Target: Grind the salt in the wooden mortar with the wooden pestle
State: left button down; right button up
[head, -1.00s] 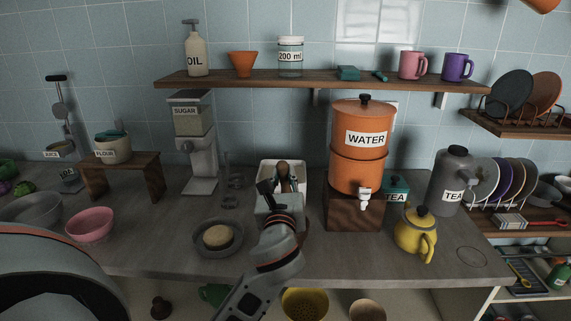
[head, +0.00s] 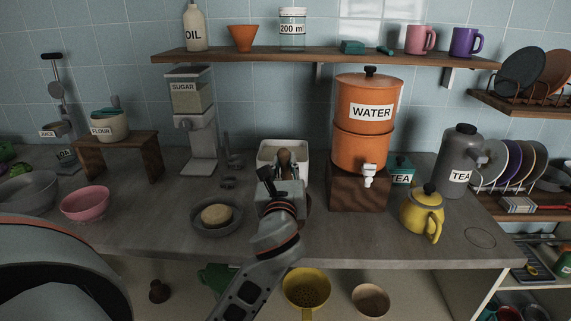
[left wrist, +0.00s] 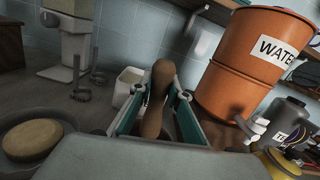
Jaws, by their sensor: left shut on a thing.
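The wooden pestle (head: 284,157) stands roughly upright in my left gripper (head: 284,180), which is shut on it. In the left wrist view the brown pestle (left wrist: 158,85) rises between the two fingers (left wrist: 157,118) with teal inner faces. Its lower end is hidden by the gripper. A small brown curved edge (head: 308,203) shows just right of the gripper in the head view; it may be the wooden mortar, mostly hidden behind the gripper. I cannot see the salt. My right gripper is not in view.
A white container (head: 268,150) stands just behind the gripper. The orange water dispenser (head: 347,145) on its wooden block is close on the right. A grey bowl (head: 234,228) with a round tan item is at left. The yellow teapot (head: 418,214) stands farther right.

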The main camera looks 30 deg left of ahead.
aim_at(285, 178)
pick_arm(q)
jog(key=shift+f+b, duration=0.8)
jog(key=shift+f, duration=2.05)
jog(key=shift+f+b, duration=0.35)
jog(key=shift+f, duration=0.25)
